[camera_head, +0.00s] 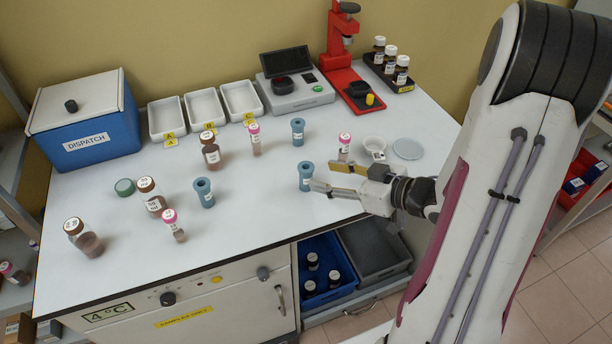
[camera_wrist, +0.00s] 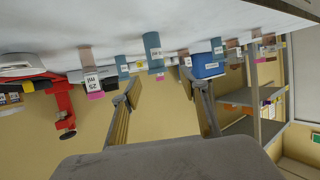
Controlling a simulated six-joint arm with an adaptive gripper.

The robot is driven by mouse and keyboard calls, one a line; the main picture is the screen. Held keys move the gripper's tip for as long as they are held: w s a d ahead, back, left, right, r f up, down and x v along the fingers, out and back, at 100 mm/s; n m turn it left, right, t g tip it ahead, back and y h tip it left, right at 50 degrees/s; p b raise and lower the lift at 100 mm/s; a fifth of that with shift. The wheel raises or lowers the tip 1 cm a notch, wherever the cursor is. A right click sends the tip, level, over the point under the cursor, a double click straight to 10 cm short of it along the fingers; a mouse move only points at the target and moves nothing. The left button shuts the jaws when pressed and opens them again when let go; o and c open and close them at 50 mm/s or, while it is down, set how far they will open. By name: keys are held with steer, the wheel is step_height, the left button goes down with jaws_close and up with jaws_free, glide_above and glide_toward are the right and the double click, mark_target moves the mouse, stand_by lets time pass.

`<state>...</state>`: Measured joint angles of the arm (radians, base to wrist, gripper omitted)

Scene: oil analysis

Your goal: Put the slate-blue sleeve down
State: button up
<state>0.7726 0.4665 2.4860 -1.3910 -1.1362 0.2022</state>
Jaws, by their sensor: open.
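A slate-blue sleeve (camera_head: 306,178) stands upright on the white bench, just off my fingertips. In the wrist view, which is upside down, this sleeve (camera_wrist: 153,50) stands on the bench in line with the gap between my fingers. My gripper (camera_head: 326,177) is open and level, reaching left low over the bench; its fingers (camera_wrist: 163,98) are apart with nothing held between them. A second slate-blue sleeve (camera_head: 298,132) stands farther back, and a third (camera_head: 205,193) stands to the left.
A pink-capped vial (camera_head: 344,147) stands close behind my gripper, near a white dish (camera_head: 375,145) and a pale disc (camera_head: 407,149). Other vials and brown bottles (camera_head: 211,152) stand to the left. The bench front edge is near; bare bench lies left of the sleeve.

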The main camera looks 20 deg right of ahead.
mark_target(302, 167)
steer(key=shift+x, duration=1.15)
steer(key=shift+w, duration=0.1)
steer(key=shift+w, duration=0.1)
steer(key=shift+x, duration=2.55)
steer(key=shift+w+d+r, duration=0.1)
steer(key=shift+w+d, duration=0.05)
jaws_close()
steer(key=shift+r, duration=0.2)
step_height(302, 167, up, 10)
steer(key=shift+f, duration=0.2)
